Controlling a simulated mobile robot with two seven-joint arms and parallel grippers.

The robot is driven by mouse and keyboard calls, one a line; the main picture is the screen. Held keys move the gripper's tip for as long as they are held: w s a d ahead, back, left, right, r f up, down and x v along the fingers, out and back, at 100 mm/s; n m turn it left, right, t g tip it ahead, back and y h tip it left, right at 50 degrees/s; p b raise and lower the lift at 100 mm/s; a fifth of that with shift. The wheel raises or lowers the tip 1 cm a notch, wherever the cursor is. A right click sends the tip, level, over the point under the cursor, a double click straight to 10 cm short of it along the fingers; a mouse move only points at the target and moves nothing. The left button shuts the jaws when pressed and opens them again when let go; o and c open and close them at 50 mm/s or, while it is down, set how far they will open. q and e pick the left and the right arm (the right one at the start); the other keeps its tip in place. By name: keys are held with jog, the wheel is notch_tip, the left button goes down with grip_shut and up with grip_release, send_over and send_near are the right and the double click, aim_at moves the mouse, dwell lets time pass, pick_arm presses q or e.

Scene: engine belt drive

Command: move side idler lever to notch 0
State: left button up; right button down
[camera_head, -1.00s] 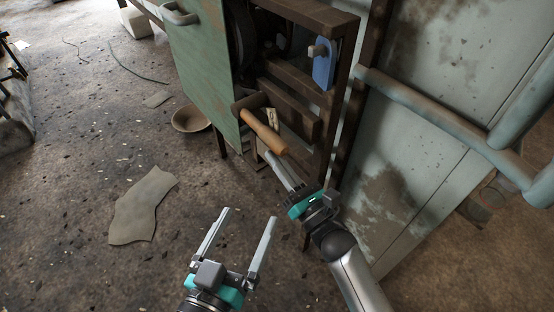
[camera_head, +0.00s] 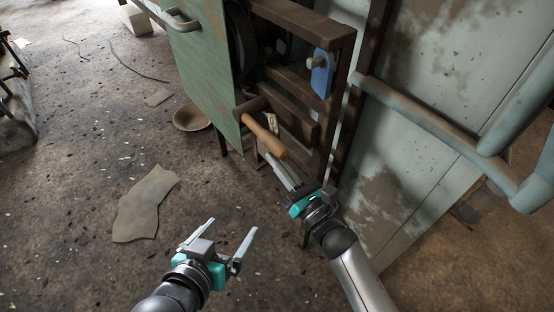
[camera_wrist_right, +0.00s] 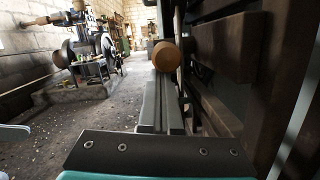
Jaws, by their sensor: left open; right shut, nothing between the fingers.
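A lever-like part with an orange wooden handle (camera_head: 263,136) and a dark head (camera_head: 249,106) slants out of the dark frame beside the green panel. A blue plate with a pale knob (camera_head: 320,73) is on the frame's upper right. I cannot tell for sure which is the side idler lever. My right gripper (camera_head: 270,160) is shut and empty, its fingers just below the wooden handle's end. In the right wrist view the round handle end (camera_wrist_right: 166,55) shows just beyond the shut fingers; touching cannot be told. My left gripper (camera_head: 231,226) is open and empty over the floor.
The brown frame (camera_head: 345,60) and green panel (camera_head: 205,70) surround the handle. A pale blue pipe (camera_head: 430,120) runs along the cabinet at right. A brown bowl (camera_head: 191,117) and a flat grey sheet (camera_head: 146,205) lie on the floor. The floor at left is mostly open.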

aim_at(278, 150)
jog(key=shift+r+p, duration=0.3)
jog(key=shift+p, duration=0.05)
jog(key=r+g+p, duration=0.1)
jog(key=p, duration=0.3)
jog(key=shift+d+r+h, duration=0.1)
jog(key=shift+r+h, duration=0.2)
jog(key=shift+r, duration=0.05)
jog(key=r+g+p, duration=0.1)
jog(key=p, duration=0.4)
jog(key=shift+r+h, duration=0.3)
jog(key=shift+r, duration=0.1)
jog(key=r+p, duration=0.1)
jog(key=p, duration=0.2)
jog(key=shift+g+h, duration=0.3)
jog(key=shift+g, duration=0.1)
pick_arm(q)
jog(key=s+a+f+g+y, duration=0.2)
jog(key=s+a+f+g, duration=0.2)
jog(key=f, duration=0.5)
jog(key=s+a+f+g+y, duration=0.2)
jog(key=s+a+f+g, duration=0.2)
jog(key=s+a+f, duration=0.2)
jog(key=shift+s+a+f+g+p, duration=0.35)
jog(key=shift+s+f, duration=0.85)
jog(key=shift+f, duration=0.8)
pick_arm(e)
jog(key=shift+f, duration=0.1)
